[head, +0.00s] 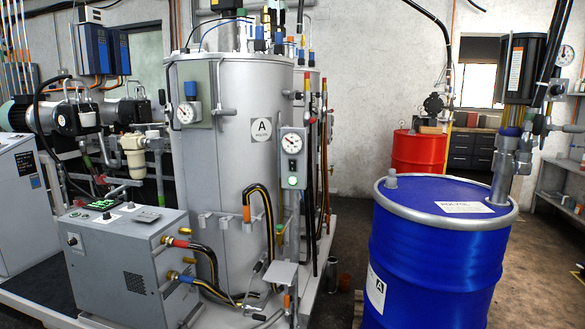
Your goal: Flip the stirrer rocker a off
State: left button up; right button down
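The grey tank marked A (238,150) stands in the middle of the head view. A small grey control box (283,157) is mounted at its right front. The box carries a round white dial (291,141) at the top. Below the dial is a small dark switch (292,165), which appears to be the stirrer rocker; its tilt is too small to tell. A lamp (292,181) under it glows green. Nothing blocks the box front. Neither of my grippers is in view.
A blue drum (435,255) with a pipe fitting in its lid stands at the right front. A red drum (419,152) is behind it. A grey cabinet (125,265) with striped hoses stands at the left front. Floor shows between tank and blue drum.

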aim_at(291, 163)
jog(key=i+l+u, duration=0.15)
jog(key=i, duration=0.35)
jog(key=i+l+u, duration=0.15)
jog(key=i, duration=0.4)
jog(key=i+l+u, duration=0.2)
jog(key=i, duration=0.3)
jog(key=i+l+u, duration=0.15)
jog(key=i, duration=0.35)
jog(key=l, duration=0.1)
